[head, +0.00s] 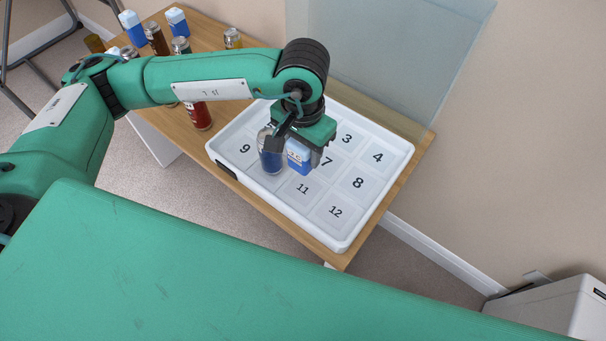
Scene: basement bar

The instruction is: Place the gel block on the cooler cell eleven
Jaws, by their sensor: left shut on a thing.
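My left gripper (298,146) is over the white cooler tray (346,241), pointing down. It is shut on a blue gel block with a white top (298,157). The block shows between the fingers, beside the 7 and up-picture from cell eleven (303,190). Whether it touches the tray is unclear. Cell eleven is bare and its number shows. My arm and gripper hide some upper-left cells. My right gripper is not in view.
Cells 3, 4, 7, 8, 9 and 12 show their numbers. A translucent panel (400,55) rises behind the tray.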

